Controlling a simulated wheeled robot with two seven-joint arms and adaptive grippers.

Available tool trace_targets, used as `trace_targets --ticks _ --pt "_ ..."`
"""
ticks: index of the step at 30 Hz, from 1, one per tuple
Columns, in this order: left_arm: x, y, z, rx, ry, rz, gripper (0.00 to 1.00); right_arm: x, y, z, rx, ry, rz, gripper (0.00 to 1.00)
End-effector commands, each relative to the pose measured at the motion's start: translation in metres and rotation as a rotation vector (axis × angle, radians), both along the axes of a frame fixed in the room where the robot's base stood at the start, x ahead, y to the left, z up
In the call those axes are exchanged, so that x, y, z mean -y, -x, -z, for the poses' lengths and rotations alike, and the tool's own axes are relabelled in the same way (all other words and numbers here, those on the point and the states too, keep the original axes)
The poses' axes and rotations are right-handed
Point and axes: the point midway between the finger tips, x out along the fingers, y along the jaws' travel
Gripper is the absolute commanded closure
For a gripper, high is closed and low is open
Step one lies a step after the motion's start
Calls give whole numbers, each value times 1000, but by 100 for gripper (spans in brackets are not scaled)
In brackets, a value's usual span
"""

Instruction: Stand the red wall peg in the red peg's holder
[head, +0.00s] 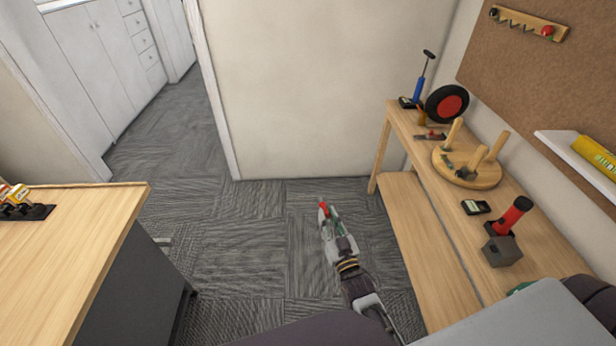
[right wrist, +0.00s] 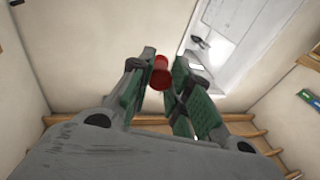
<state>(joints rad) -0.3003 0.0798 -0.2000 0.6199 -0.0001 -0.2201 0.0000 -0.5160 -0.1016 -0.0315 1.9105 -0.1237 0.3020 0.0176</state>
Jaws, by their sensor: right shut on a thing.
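My right gripper (head: 325,212) is out over the carpet, between the counter and the workbench. It is shut on the red peg (head: 323,206), whose red end shows past the fingertips. In the right wrist view the red peg (right wrist: 161,72) sits between the green-padded fingers of the right gripper (right wrist: 163,80), nearer the left one; the rest of it is hidden. I cannot tell for certain which thing is the red peg's holder. My left gripper is not in view.
A rack (head: 530,22) hangs above. A counter (head: 75,235) at left bears a black tray (head: 38,213). Carpet between is clear.

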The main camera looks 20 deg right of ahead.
Motion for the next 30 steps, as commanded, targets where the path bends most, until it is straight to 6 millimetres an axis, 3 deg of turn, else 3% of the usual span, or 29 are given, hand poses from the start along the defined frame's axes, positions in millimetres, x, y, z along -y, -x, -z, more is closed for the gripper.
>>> trace_targets --ticks 11,30 --pt "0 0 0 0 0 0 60 -11 0 -17 3 1 -52 95" --pt "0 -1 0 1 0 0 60 -47 3 -69 3 2 -220 95"
